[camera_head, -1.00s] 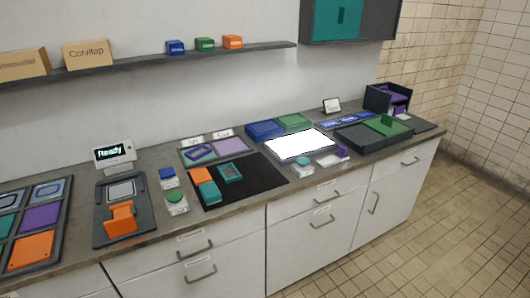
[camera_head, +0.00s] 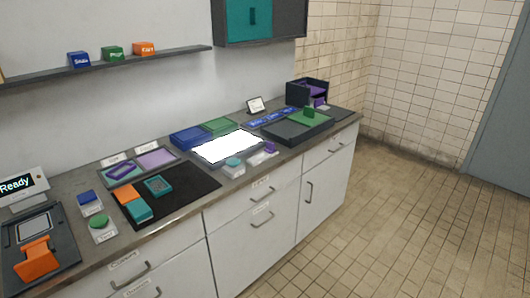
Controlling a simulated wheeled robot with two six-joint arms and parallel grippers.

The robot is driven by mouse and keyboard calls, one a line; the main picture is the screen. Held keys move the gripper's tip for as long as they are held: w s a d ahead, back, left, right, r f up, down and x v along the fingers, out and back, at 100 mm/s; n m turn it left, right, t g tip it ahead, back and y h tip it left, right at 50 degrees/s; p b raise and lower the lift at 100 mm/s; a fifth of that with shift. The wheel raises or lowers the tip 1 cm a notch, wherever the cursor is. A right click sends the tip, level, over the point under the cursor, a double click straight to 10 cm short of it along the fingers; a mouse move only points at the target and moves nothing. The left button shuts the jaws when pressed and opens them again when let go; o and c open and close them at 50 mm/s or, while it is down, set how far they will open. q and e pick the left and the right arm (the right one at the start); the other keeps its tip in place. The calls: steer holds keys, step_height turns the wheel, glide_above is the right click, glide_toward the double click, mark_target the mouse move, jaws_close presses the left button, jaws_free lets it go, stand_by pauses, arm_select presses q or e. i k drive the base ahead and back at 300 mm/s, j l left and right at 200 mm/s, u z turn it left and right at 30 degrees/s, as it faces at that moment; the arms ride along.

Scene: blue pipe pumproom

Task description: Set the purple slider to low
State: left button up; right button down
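A small purple slider (camera_head: 270,147) stands on a light base at the front edge of the counter, right of a teal round button (camera_head: 233,162). Its setting marks are too small to read. Another purple piece (camera_head: 320,102) sits on a small light base farther back, by the dark open box at the counter's far end. Neither of my grippers is in view.
The counter (camera_head: 180,216) runs from lower left to the back. A bright white panel (camera_head: 228,147) lies behind the slider. A dark tray with a green block (camera_head: 311,117) is to its right. The tiled floor (camera_head: 390,220) in front is clear.

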mark_target(270, 147)
steer(key=i+l, duration=1.45)
steer(key=l, duration=0.2)
